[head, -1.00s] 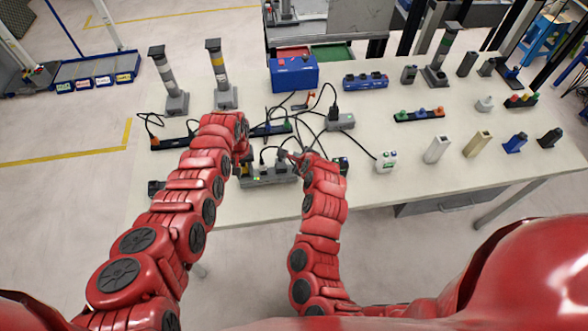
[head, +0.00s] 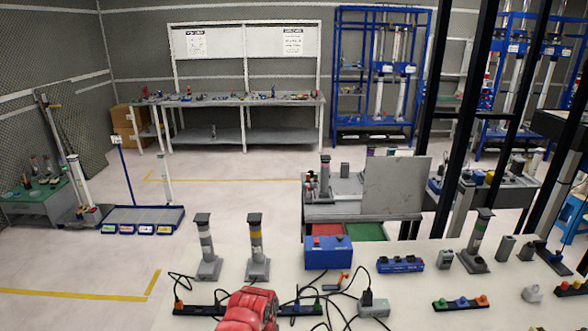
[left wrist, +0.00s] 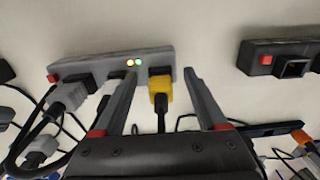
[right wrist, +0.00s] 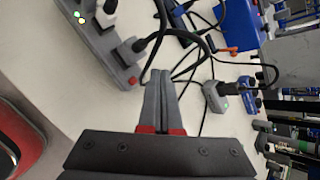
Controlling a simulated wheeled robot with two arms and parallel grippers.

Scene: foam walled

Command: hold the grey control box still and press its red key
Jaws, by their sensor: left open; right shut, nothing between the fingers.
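The grey control box (left wrist: 115,66) lies on the table in the left wrist view, with lit lights, grey plugs and a yellow plug (left wrist: 159,88). Its red key (left wrist: 53,78) is at the left end. My left gripper (left wrist: 163,73) is open at the box's right part, with the yellow plug between its fingers; I cannot tell whether they touch. In the right wrist view the box (right wrist: 98,42) is at upper left, its red key (right wrist: 132,81) uncovered. My right gripper (right wrist: 158,73) is shut and empty, just right of the key. The head view shows neither box nor grippers.
Black cables run close to both grippers. A dark strip with a red key (left wrist: 265,59) lies right of the box in the left wrist view. In the head view, a blue box (head: 328,254), two posts (head: 257,250) and another grey box (head: 374,309) stand on the table.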

